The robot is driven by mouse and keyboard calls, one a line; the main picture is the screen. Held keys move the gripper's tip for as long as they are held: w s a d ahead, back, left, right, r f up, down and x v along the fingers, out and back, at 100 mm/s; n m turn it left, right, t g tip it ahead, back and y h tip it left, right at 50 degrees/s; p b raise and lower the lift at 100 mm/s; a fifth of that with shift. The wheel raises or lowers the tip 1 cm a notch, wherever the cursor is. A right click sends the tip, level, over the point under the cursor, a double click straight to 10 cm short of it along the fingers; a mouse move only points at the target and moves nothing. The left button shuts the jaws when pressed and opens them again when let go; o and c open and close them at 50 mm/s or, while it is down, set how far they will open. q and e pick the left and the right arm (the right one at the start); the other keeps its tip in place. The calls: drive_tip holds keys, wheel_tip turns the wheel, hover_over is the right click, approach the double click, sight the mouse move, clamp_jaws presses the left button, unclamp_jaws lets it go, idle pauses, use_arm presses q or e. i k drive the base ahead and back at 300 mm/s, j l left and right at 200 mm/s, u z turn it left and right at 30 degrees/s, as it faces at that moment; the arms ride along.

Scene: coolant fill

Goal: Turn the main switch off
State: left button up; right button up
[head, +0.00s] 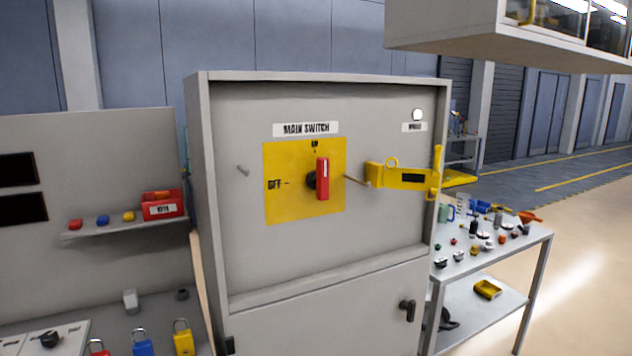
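The main switch is a red handle (323,179) on a yellow square plate (290,208) on the front of a grey cabinet (320,275). The handle stands upright, in line with the upper label, which is small and looks like "UP" or "ON". The "OFF" label (275,184) is at the left of the plate. A "MAIN SWITCH" sign (306,129) sits above the plate. Neither of my grippers shows in the head view.
A shelf (130,229) with a red box (162,205) is at left. A cluttered table (500,254) stands at right. An overhead box (480,40) hangs upper right.

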sight(318, 179)
drive_tip(key=i+l+u, duration=0.15)
drive_tip(key=l, duration=0.25)
drive_tip(key=i+l+u, duration=0.1)
drive_tip(key=l, duration=0.3)
drive_tip(key=i+l+u, duration=0.15)
drive_tip(key=l, duration=0.3)
drive_tip(key=i+l+u, duration=0.15)
drive_tip(key=l, duration=0.3)
drive_tip(key=i+l+u, duration=0.1)
drive_tip(key=l, duration=0.35)
